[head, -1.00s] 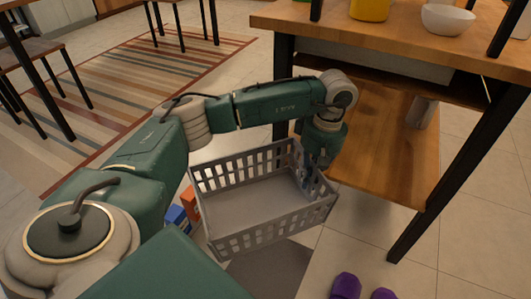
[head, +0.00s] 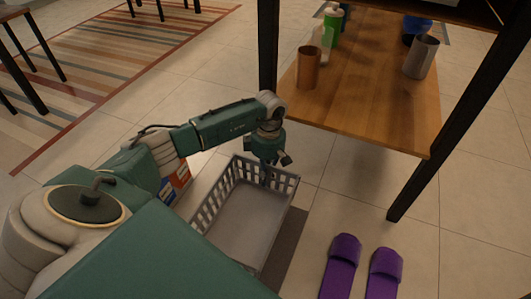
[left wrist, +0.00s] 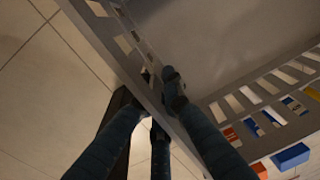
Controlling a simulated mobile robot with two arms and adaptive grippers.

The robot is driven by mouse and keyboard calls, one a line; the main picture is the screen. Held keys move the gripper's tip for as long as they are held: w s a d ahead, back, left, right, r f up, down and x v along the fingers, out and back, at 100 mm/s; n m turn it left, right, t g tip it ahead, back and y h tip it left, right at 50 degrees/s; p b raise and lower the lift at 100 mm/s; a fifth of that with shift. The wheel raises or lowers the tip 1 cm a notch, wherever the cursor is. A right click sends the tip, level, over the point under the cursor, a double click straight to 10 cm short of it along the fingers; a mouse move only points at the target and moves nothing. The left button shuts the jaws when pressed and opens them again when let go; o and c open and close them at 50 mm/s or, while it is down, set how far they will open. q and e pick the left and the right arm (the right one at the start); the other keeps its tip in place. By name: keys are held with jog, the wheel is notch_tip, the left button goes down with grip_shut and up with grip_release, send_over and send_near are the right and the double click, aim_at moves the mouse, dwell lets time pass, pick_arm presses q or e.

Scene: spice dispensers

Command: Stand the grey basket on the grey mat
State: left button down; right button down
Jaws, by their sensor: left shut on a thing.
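The grey basket (head: 240,222) is an open, empty crate with slotted walls, roughly level, low over the floor in the head view. My left gripper (head: 266,172) is shut on its far wall near the far right corner. The left wrist view shows the fingers (left wrist: 160,88) on both sides of the basket's wall (left wrist: 135,78). The grey mat (head: 289,242) shows as a dark strip along the basket's right side; the basket hides the rest. I cannot tell whether the basket touches the mat. My right gripper is not in view.
Red and blue boxes (head: 178,182) stand on the floor just left of the basket. A wooden table's lower shelf (head: 365,95) and black leg (head: 425,160) are at the right. Purple slippers (head: 343,262) lie right of the mat, with clear tiles between.

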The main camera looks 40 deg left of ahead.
aim_at(266, 190)
pick_arm(q)
notch_tip(266, 190, down, 7)
jog(key=b, duration=0.3)
jog(key=shift+f+b, duration=0.15)
jog(key=shift+b, duration=0.25)
jog(key=shift+r, duration=0.2)
jog(key=shift+f, duration=0.15)
jog(key=c, duration=1.9)
grip_release()
